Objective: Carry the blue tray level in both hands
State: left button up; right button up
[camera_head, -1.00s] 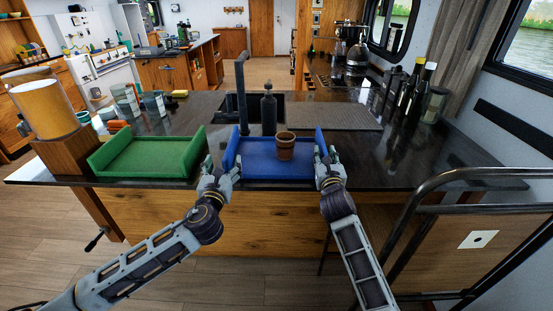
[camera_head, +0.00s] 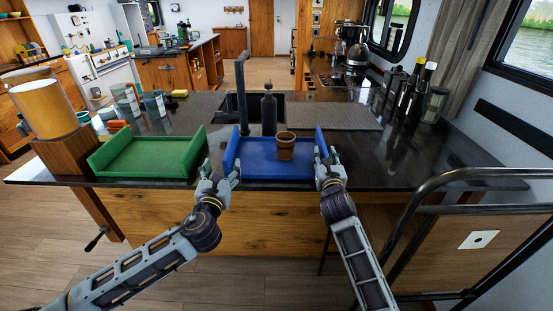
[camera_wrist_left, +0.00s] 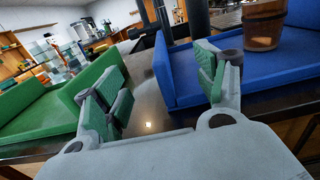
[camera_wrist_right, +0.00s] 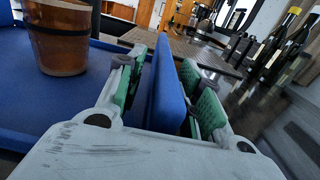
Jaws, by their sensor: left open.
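The blue tray (camera_head: 258,171) rests on the dark counter near its front edge, with a brown wooden cup (camera_head: 285,146) standing upright in it. My left gripper (camera_head: 221,171) is open and empty at the tray's front left corner. In the left wrist view, the tray's left wall (camera_wrist_left: 168,85) shows beyond the gap between its fingers (camera_wrist_left: 160,85). My right gripper (camera_head: 328,163) is at the tray's right side. In the right wrist view, the right wall (camera_wrist_right: 167,90) stands between its spread fingers (camera_wrist_right: 168,88), with a gap beside the left finger. The tray's underside is hidden.
A green tray (camera_head: 148,158) lies close to the left of the blue one. A dark tap (camera_head: 241,95) and a dark bottle (camera_head: 268,112) stand behind the blue tray. Bottles (camera_head: 420,92) stand at the back right. The counter right of my right gripper is clear.

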jog(key=shift+s+f, duration=0.25)
jog(key=shift+s, duration=1.3)
jog(key=shift+s+f, duration=0.2)
jog(key=shift+s, duration=1.3)
jog(key=shift+s+r, duration=0.2)
jog(key=shift+s, duration=0.45)
jog(key=shift+s+r, duration=0.1)
pick_arm(q)
jog(key=shift+s, duration=0.1)
pick_arm(e)
jog(key=shift+s, duration=0.1)
